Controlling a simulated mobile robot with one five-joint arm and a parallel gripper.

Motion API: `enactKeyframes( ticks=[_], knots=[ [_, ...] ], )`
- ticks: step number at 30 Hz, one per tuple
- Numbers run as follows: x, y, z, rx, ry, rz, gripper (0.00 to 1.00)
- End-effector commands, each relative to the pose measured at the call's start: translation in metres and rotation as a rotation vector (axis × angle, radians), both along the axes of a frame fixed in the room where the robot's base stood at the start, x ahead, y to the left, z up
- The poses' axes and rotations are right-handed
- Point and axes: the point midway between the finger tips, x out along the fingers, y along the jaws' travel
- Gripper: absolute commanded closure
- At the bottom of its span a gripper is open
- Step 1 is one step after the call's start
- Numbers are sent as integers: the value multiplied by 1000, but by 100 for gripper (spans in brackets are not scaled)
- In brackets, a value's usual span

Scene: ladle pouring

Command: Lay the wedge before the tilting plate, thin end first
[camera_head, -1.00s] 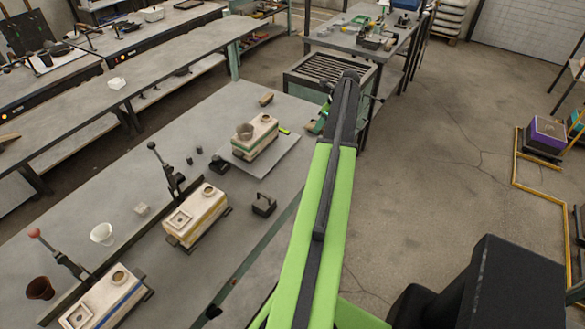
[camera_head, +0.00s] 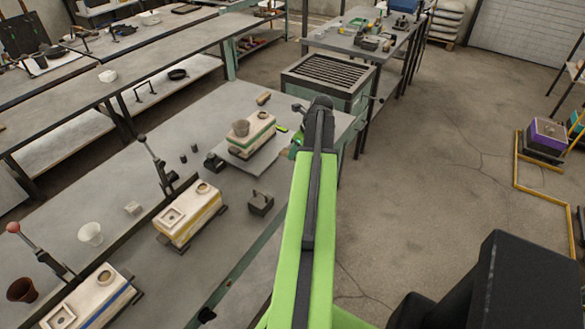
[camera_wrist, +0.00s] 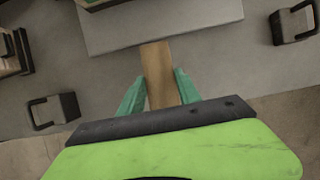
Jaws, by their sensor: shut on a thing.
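My gripper (camera_wrist: 160,88) is shut on a brown wooden wedge (camera_wrist: 158,62), with a teal finger on each side of it. The wedge points away from my gripper towards the pale grey tilting plate (camera_wrist: 190,38). Its far end is at the plate's near edge; whether it touches or is above the bench I cannot tell. Which end is thin does not show. In the head view the plate (camera_head: 268,153) bears a cream mould with a green stripe (camera_head: 248,137). My arm hides the wedge there.
A dark handled block (camera_wrist: 52,110) lies left of my gripper, another (camera_wrist: 292,25) to the right. A yellow-striped mould (camera_head: 188,217) and a lever (camera_head: 155,165) stand nearer on the bench. A small brown block (camera_head: 263,98) lies beyond the plate.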

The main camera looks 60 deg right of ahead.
Motion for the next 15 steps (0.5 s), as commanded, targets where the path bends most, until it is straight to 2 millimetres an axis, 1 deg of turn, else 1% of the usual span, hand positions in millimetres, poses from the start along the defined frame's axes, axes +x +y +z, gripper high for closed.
enactKeyframes(
  ticks=[1,4,8,11,15],
  knots=[
    [6,2,-7,0,0,0,100],
    [10,4,-7,-1,0,-1,100],
    [10,4,-9,0,0,-2,100],
    [10,4,-23,0,0,-2,100],
    [10,4,-48,0,0,-2,100]
  ],
)
